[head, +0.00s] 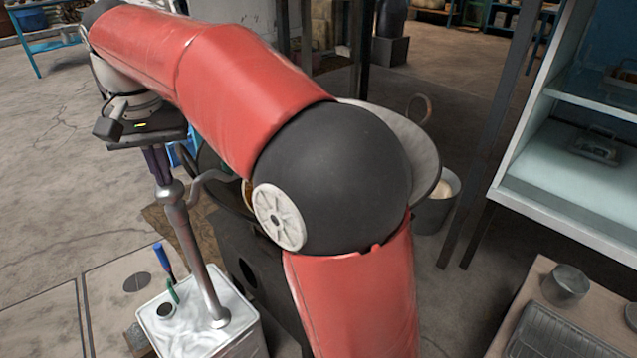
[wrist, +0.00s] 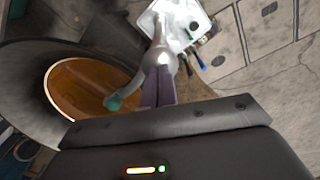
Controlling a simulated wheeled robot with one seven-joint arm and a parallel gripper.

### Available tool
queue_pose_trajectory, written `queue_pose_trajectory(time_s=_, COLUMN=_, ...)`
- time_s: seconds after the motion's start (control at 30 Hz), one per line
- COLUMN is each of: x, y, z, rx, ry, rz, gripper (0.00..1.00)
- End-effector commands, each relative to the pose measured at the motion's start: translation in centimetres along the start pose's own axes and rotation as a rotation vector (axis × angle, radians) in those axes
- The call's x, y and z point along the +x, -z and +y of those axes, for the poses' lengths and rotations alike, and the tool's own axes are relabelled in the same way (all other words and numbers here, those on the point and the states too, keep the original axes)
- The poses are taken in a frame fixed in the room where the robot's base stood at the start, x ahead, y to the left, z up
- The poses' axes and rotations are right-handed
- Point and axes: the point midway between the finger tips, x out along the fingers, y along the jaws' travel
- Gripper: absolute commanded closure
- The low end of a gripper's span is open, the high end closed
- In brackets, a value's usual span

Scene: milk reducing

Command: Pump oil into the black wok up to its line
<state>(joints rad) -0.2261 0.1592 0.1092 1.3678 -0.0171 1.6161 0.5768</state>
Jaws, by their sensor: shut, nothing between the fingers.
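In the head view my gripper (head: 158,170) points down, its shut fingers at the top of the silver pump (head: 196,250). Nothing is between the fingers. The pump stands on a white container (head: 240,315), and its spout (head: 208,174) curves right toward the wok. In the wrist view my gripper (wrist: 160,85) is over the pump head (wrist: 164,60); I cannot tell whether they touch. The black wok (wrist: 30,65) lies left of it with amber oil (wrist: 85,90) inside, and the spout mouth (wrist: 113,102) is over the oil. I cannot make out the line. My arm hides most of the wok in the head view.
A pale pan (head: 425,150) shows behind my elbow, near a grey bucket (head: 436,210). A glass-sided cabinet (head: 570,190) and a low table with a metal pot (head: 566,284) stand right.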

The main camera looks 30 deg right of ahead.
Motion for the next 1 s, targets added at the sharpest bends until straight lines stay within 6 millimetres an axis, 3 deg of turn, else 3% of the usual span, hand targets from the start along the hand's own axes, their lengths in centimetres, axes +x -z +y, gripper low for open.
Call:
queue_pose_trajectory(time_s=0.6, x=-5.8, y=0.0, z=0.0, rx=0.0, ry=-0.001, rz=-0.001, gripper=1.0)
queue_pose_trajectory(time_s=1.0, x=-8.5, y=0.0, z=0.0, rx=0.0, ry=0.001, rz=0.001, gripper=1.0)
